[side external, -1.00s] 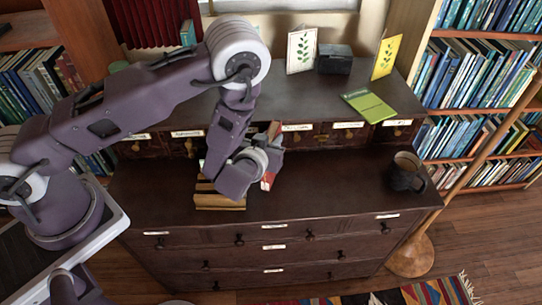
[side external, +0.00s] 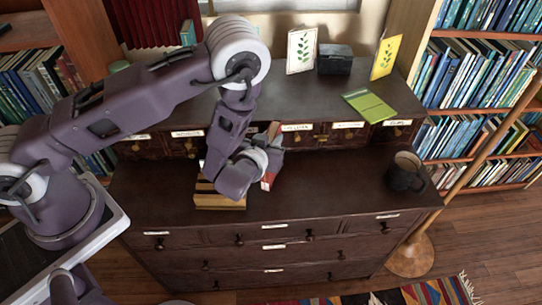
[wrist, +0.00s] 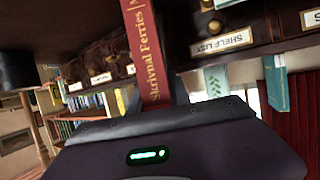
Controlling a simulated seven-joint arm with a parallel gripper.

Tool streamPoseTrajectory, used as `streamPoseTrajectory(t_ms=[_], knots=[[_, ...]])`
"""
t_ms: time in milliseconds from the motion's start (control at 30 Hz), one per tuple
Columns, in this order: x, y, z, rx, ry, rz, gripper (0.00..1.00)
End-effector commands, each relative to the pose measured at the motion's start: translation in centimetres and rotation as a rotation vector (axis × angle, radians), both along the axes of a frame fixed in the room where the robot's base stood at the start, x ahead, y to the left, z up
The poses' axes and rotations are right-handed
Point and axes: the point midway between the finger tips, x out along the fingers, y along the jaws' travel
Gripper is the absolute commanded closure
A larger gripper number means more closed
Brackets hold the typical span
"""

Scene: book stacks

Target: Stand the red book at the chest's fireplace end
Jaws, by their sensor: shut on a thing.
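The red book (wrist: 147,55) shows its spine with gold lettering in the wrist view, where it stands out from my gripper (wrist: 153,100). My gripper is shut on it. In the side view the red book (side external: 269,178) is a small red and white patch beside my gripper (side external: 270,158), partly hidden by my wrist. It is over the chest's dark top (side external: 320,190), close to the drawer row; whether it touches the top I cannot tell. No fireplace shows in these frames.
A wooden slatted holder (side external: 218,200) sits on the chest top below my wrist. A dark mug (side external: 405,172) stands at the right. A green book (side external: 368,105), a dark box (side external: 335,60) and two leaf cards lie or stand on the raised shelf. The chest top between holder and mug is clear.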

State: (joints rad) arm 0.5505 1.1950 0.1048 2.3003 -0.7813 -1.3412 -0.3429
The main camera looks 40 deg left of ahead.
Motion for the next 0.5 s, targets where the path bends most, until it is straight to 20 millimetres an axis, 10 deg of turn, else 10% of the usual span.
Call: streamPoseTrajectory(t_ms=[500], knots=[[0.1,0.0,2.4,-0.002,-0.007,0.000,1.00]])
